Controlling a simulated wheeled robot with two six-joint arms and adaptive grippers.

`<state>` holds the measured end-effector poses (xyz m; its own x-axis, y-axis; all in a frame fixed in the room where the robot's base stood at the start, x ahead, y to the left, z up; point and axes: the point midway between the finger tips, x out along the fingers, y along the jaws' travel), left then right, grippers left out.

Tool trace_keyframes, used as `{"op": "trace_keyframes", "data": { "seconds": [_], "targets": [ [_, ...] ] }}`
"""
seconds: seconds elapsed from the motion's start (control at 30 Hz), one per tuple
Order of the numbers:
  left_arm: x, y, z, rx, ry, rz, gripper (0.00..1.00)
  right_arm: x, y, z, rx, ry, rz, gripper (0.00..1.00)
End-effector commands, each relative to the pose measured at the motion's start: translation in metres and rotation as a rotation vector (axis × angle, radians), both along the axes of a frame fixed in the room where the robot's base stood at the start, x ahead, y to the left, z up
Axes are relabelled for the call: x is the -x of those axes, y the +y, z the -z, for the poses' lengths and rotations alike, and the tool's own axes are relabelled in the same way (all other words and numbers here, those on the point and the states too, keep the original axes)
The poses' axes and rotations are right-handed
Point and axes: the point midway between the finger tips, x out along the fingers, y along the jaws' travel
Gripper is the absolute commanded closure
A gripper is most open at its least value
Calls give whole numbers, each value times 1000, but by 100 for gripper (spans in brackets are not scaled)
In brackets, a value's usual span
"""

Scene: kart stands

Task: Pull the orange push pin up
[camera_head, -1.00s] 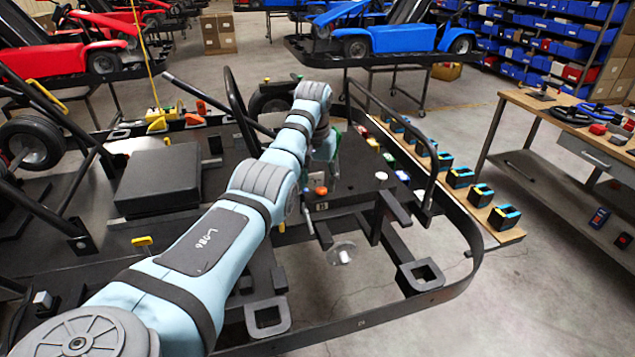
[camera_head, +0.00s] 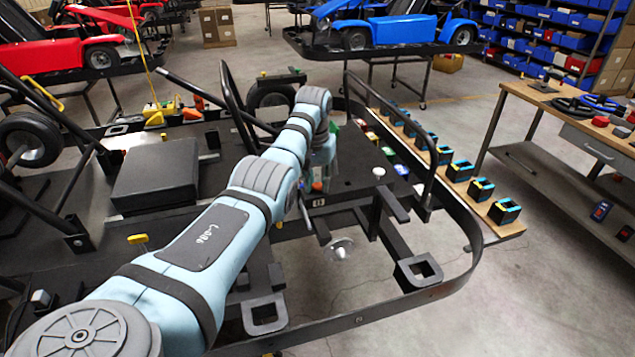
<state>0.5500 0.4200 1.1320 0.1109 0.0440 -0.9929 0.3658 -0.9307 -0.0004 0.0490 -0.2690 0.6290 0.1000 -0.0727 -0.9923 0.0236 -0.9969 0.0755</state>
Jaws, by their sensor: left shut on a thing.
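The orange push pin (camera_head: 317,186) shows as a small spot of orange on the kart stand's dark panel, in the middle of the head view. My left gripper (camera_head: 319,178) points down right at it and is shut on it. The gripper's wrist and fingers cover most of the pin, so how far up it stands is hard to tell. My left arm crosses the picture from the lower left. My right gripper is not in view.
A white knob (camera_head: 379,172) and blue and green parts stand on the panel to the right. A black bent bar (camera_head: 432,150) rises there. A wooden shelf (camera_head: 509,229) with several black-and-blue blocks runs beside the frame.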

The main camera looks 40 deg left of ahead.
Motion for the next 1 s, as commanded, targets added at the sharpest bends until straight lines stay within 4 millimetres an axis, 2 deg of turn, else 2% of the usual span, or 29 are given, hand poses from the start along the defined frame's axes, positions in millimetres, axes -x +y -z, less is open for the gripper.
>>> {"op": "trace_keyframes", "data": {
  "seconds": [0.43, 0.47, 0.6, 0.87, 1.0],
  "targets": [
    [-2, 1, -11, -3, -7, 0, 100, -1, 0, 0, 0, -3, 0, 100],
    [-2, 1, -11, -3, -7, 0, 74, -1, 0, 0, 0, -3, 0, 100],
    [-1, 1, -11, -2, -6, -1, 52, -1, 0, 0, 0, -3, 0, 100],
    [0, 1, -10, -2, -5, -1, 52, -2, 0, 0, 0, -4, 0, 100],
    [0, 1, -22, -2, -6, -1, 52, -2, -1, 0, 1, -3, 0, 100]
  ]
}}
